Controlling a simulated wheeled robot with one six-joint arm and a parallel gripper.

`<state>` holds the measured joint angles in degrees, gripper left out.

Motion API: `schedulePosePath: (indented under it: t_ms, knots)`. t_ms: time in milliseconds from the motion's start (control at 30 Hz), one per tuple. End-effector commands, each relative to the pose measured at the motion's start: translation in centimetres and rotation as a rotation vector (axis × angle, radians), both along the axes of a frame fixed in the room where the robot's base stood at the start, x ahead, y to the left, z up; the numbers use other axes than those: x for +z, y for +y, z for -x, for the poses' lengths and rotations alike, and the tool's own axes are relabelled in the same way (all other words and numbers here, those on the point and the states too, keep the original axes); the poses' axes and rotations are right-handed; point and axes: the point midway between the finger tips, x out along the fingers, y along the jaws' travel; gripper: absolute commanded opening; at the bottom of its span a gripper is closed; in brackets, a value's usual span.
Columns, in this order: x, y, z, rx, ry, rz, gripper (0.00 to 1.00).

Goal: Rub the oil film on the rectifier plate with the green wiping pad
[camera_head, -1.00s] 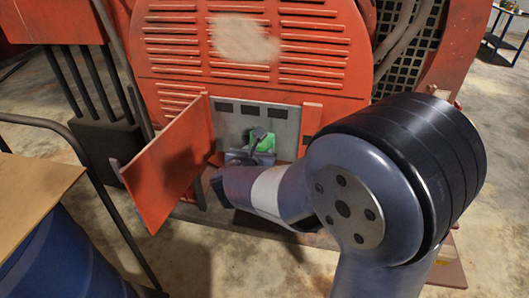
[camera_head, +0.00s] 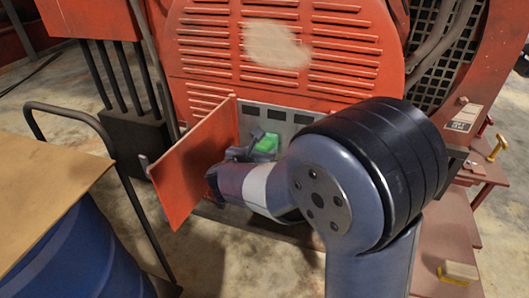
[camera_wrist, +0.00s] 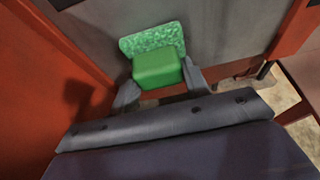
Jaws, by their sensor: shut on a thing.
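The green wiping pad (camera_head: 267,142) has a block grip and a flat, speckled face. My gripper (camera_head: 250,150) is shut on the pad's block in front of the grey rectifier plate (camera_head: 295,117). In the wrist view the pad (camera_wrist: 155,66) sits between the two fingers of my gripper (camera_wrist: 159,88), its flat face against or very close to the grey plate (camera_wrist: 225,30). I cannot tell whether it touches. No oil film can be made out on the visible part of the plate. My arm hides the plate's lower right part.
An open red door (camera_head: 195,165) stands just left of my gripper. The red louvred housing (camera_head: 280,75) rises above the plate. A pale block (camera_head: 459,271) lies at the lower right.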

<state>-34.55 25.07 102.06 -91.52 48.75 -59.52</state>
Motion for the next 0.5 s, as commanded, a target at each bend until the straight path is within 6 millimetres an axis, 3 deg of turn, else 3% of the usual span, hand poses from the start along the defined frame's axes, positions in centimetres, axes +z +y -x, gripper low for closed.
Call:
schedulePosePath:
  t_ms: [500]
  knots:
    - [0.0, -3.4, 0.9, -0.003, -0.001, 0.001, 0.20]
